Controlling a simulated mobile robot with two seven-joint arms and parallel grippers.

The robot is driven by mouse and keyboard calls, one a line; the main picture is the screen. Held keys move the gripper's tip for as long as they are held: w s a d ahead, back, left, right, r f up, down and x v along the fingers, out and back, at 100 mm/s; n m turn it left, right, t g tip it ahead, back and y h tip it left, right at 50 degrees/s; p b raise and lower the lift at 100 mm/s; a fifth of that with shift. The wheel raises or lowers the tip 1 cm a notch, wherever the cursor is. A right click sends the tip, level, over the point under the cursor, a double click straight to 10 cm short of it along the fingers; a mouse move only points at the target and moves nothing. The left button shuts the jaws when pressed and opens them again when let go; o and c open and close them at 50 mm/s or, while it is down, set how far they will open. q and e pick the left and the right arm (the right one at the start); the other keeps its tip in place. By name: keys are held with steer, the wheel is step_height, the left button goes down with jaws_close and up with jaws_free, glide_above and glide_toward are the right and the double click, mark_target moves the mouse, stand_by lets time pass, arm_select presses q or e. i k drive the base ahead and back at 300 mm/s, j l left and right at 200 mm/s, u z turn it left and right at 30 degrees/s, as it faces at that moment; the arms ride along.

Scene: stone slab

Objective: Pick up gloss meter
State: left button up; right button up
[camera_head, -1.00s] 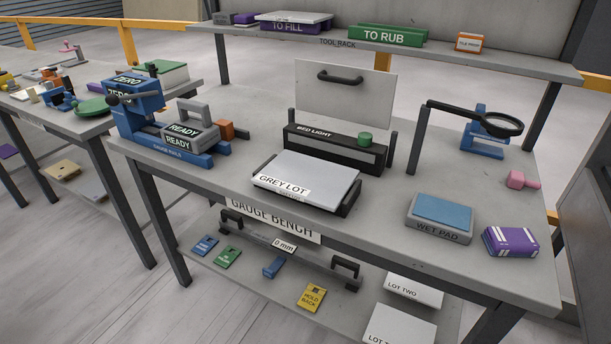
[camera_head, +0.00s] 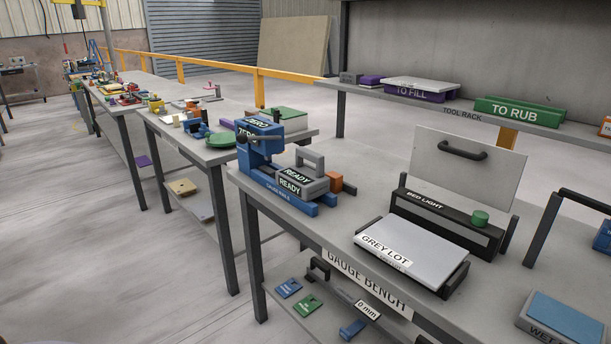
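No label in view reads gloss meter, so I cannot tell for sure which thing it is. A grey block with a raised grip, marked READY (camera_head: 302,181), sits on the blue gauge rails (camera_head: 270,190) at the left end of the gauge bench. A blue stand marked ZERO (camera_head: 258,145) rises beside it on the left, and a small orange block (camera_head: 335,181) is just to its right. A grey slab marked GREY LOT (camera_head: 410,250) lies in a black holder in front of the bed light (camera_head: 445,220). Neither of my grippers is in view.
The tool rack (camera_head: 450,114) stands behind the bench, holding a purple TO FILL tray (camera_head: 412,95) and a green TO RUB block (camera_head: 518,113). A blue-topped wet pad (camera_head: 565,316) is at lower right. Other tables (camera_head: 215,150) stand to the left. Open floor (camera_head: 100,270) lies at lower left.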

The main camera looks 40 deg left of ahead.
mark_target(306, 183)
steer(key=i+j, duration=0.1)
steer(key=j, duration=0.35)
steer(key=i+j+z, duration=0.15)
steer(key=j, duration=0.7)
steer(key=i+z, duration=0.05)
